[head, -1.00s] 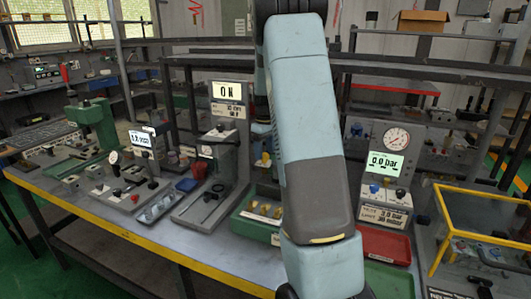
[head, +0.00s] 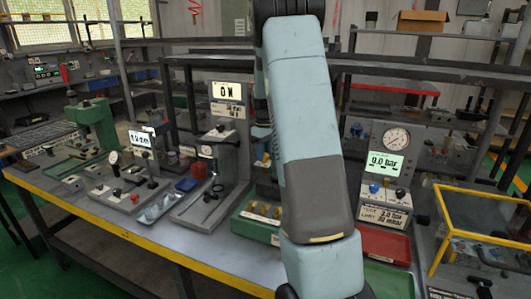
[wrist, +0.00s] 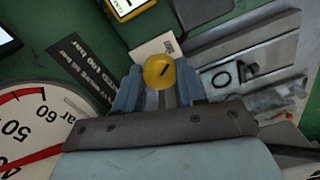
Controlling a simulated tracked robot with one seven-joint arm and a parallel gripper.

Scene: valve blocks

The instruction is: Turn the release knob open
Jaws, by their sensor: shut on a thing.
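In the wrist view a round yellow knob (wrist: 159,71) with a short dark mark on its face sits between the two blue-grey fingers of my gripper (wrist: 160,88). My gripper is shut on this knob. The lower part of the knob is hidden between the fingers. In the head view my arm fills the middle and the gripper itself is out of sight, so the yellow knob is not seen there.
A large dial with a red needle (wrist: 30,140) lies left of my gripper in the wrist view. A printed label (wrist: 85,65) and a grey rail (wrist: 250,45) are close by. In the head view a red tray (head: 385,246) and a gauge panel (head: 396,139) stand right of my arm.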

